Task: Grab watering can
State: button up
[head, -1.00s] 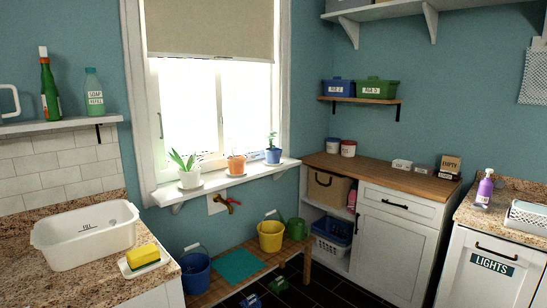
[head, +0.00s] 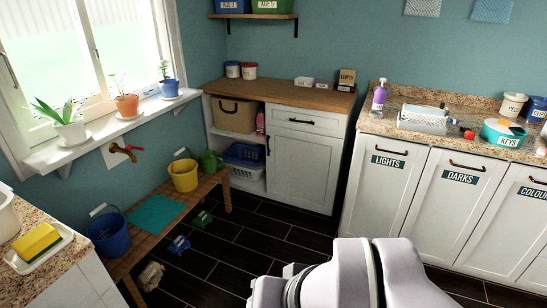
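A green watering can (head: 210,163) stands at the far end of the low wooden bench under the window, in the corner beside the cabinet. The yellow bucket (head: 184,177) stands just in front and to the left of it and hides part of it. A pale part of my own arm shows at the bottom, right of the middle, well apart from the can. My gripper's fingers are not in view.
A blue bucket (head: 108,236) and a teal mat (head: 155,212) are on the bench (head: 140,245). Small green and blue items (head: 179,244) and a beige item (head: 150,276) lie on the dark floor (head: 245,235). The white cabinet (head: 300,170) stands right of the can.

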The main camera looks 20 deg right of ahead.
aim_at(209, 160)
jog(key=i, duration=0.65)
jog(key=i+l+u, duration=0.1)
jog(key=i, duration=0.55)
jog(key=i+l, duration=0.1)
jog(key=i, duration=0.55)
jog(key=i+l, duration=0.1)
jog(key=i, duration=0.6)
jog(key=i+l+u, duration=0.1)
jog(key=i, duration=0.55)
jog(key=i+l, duration=0.15)
jog(key=i, duration=0.5)
jog(key=j+u, duration=0.05)
